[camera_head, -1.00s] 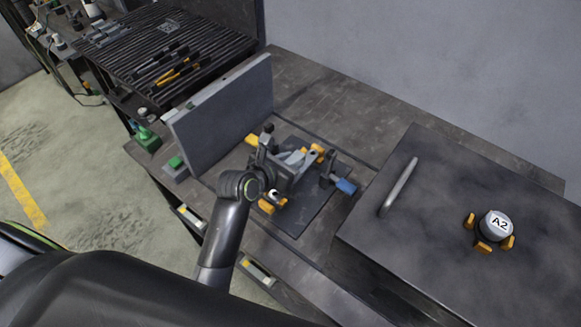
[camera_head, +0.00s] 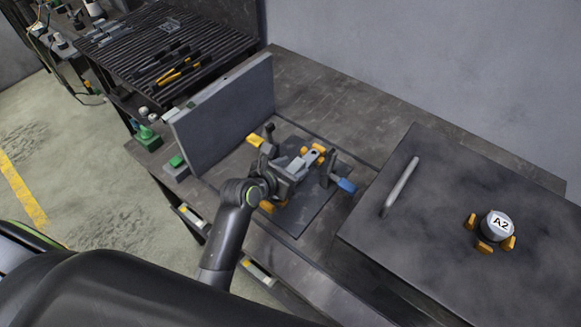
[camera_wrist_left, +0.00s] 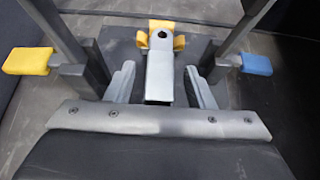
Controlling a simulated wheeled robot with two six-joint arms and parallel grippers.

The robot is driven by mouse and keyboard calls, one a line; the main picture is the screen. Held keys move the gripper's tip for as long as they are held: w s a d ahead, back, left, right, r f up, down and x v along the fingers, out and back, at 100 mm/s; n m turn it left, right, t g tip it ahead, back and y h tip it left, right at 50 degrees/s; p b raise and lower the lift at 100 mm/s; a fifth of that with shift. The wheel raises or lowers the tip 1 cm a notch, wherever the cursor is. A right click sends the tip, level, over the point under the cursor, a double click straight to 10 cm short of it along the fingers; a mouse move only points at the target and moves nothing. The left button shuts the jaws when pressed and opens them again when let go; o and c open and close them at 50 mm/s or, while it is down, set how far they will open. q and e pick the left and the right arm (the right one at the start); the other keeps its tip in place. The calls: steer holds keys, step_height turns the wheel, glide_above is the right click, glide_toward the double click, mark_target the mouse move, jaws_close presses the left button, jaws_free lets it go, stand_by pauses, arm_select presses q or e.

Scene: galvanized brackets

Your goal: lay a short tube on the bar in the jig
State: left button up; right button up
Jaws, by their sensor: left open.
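The jig is a dark plate (camera_head: 297,226) on the bench, with a post and yellow handle (camera_head: 255,140) on one side and a post and blue handle (camera_head: 346,187) on the other. A flat grey bar with a hole near its far end (camera_wrist_left: 160,76) lies in it, on a yellow support (camera_wrist_left: 178,42). My left gripper (camera_head: 302,166) is over the jig. In the left wrist view its fingers (camera_wrist_left: 160,88) are apart, one on each side of the bar, with no tube between them. A grey tube-like rod (camera_head: 400,187) lies on the dark raised surface at the right.
A can marked A2 (camera_head: 497,225) stands among orange pegs on the raised surface (camera_head: 450,180). An upright grey panel (camera_head: 225,115) stands behind the jig. A slatted rack (camera_head: 165,45) with tools is at the upper left. The bench beyond the jig is clear.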

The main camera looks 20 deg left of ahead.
arm_select(q)
steer(key=shift+r, duration=0.1)
steer(key=shift+s+a+r, duration=0.1)
steer(key=shift+s+r, duration=0.05)
steer(key=v, duration=1.1)
steer(key=shift+s+r, duration=0.1)
steer(key=shift+s, duration=0.2)
